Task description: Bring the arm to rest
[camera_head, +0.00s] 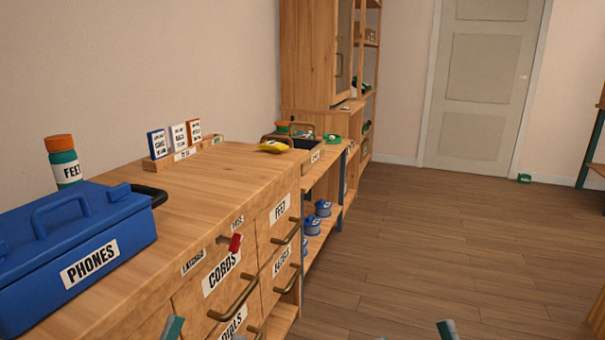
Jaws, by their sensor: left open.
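The tip of my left gripper (172,328) shows at the bottom edge, in front of the drawer fronts. Its jaws stand open, and I see nothing held in the part that shows. The rest of it and the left arm are cut off below. Another small teal and grey tip, seemingly my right gripper (447,330), shows at the bottom edge over the floor. Too little of it shows to tell its state.
A wooden drawer cabinet (205,195) stands at left, with brass handles and a red object (236,243) on its front. On top are a blue PHONES toolbox (75,245), a FEET bottle (65,165) and a yellow item (273,146). The floor (450,240) at right is clear.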

